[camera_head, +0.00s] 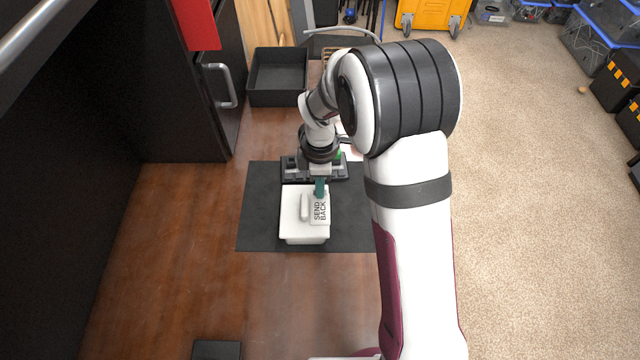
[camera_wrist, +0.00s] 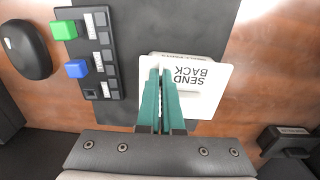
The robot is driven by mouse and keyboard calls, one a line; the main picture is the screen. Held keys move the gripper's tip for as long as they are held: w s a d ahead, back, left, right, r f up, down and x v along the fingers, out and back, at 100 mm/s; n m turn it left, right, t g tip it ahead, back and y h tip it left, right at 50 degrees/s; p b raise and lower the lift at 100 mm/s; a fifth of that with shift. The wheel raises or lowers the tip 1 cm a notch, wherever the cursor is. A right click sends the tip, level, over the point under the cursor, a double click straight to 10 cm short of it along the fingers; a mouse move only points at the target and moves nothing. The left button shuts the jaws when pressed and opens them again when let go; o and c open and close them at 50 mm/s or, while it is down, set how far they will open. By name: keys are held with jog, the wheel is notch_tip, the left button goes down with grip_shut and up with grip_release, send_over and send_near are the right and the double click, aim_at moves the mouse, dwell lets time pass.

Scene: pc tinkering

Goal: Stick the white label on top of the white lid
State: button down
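The white box with its white lid (camera_head: 292,215) stands on the dark mat, and a raised handle shows on the lid. The white label (camera_head: 320,210), printed SEND BACK, is over the right part of the lid beside the handle. Its print is upside down in the wrist view (camera_wrist: 190,76). My gripper (camera_head: 319,193) points down at the label's far edge. Its teal fingers (camera_wrist: 160,75) are almost together, with the label's edge at their tips. I cannot tell whether the label touches the lid. The fingers hide part of the lid in the wrist view.
The dark mat (camera_head: 260,205) lies on the wooden table. A grey rack (camera_wrist: 95,55) with green and blue pieces is close behind the box. A black mouse-shaped object (camera_wrist: 27,50) lies beyond it. A black tray (camera_head: 278,80) stands farther back. The table left of the mat is clear.

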jog(key=c, duration=1)
grip_release()
notch_tip(320, 180, up, 16)
jog(key=shift+f, duration=0.1)
